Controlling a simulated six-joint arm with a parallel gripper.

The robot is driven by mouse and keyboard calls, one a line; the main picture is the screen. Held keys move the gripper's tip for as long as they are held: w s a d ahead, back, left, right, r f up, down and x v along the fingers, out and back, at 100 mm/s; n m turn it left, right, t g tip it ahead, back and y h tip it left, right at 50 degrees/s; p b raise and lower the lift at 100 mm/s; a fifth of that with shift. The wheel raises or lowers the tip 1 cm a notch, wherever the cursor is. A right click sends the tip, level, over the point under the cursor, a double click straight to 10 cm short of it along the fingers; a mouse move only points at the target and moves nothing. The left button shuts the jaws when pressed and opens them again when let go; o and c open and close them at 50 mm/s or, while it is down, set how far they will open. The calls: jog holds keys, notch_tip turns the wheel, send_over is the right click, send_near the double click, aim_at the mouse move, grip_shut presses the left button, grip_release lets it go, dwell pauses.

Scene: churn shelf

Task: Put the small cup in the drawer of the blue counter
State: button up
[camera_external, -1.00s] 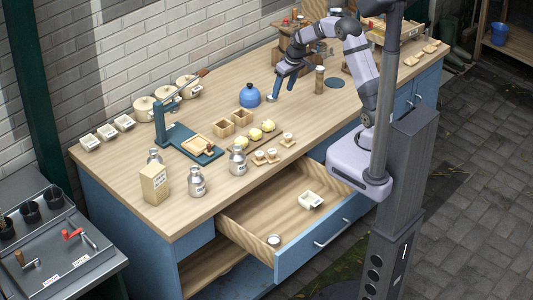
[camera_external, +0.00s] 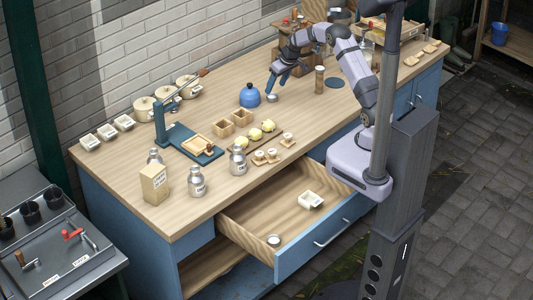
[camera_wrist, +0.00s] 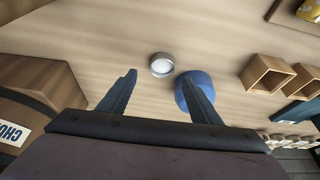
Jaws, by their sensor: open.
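The small cup (camera_external: 272,98), a round metallic cup with a pale inside, stands upright on the counter top just right of the blue kettle. In the wrist view the cup (camera_wrist: 162,65) shows beyond and between the two fingertips. My gripper (camera_external: 277,80) is open and empty, just above the cup in the outside view; its fingers (camera_wrist: 160,82) are spread wide in the wrist view. The blue counter (camera_external: 130,215) has its drawer (camera_external: 250,212) pulled open at the front. A labelled white container (camera_external: 311,200) and a small round metal item (camera_external: 274,240) lie in it.
The blue kettle (camera_external: 249,96) is close to the cup, partly behind a finger in the wrist view. Wooden boxes (camera_external: 224,127), a tray with yellow lumps (camera_external: 256,135) and metal cans (camera_external: 197,182) stand toward the drawer. A brown jar (camera_external: 319,79) is to the right.

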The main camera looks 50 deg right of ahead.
aim_at(271, 97)
jog(key=shift+f, duration=0.15)
jog(key=shift+a+f+p, duration=0.1)
jog(key=shift+f+p, duration=0.2)
jog(key=shift+p, duration=0.15)
jog(key=shift+p+x, duration=0.95)
jog(key=shift+x, duration=1.2)
jog(key=c, duration=1.2)
jog(key=shift+r, duration=0.1)
notch_tip(271, 97, up, 10)
jog(key=b, duration=0.3)
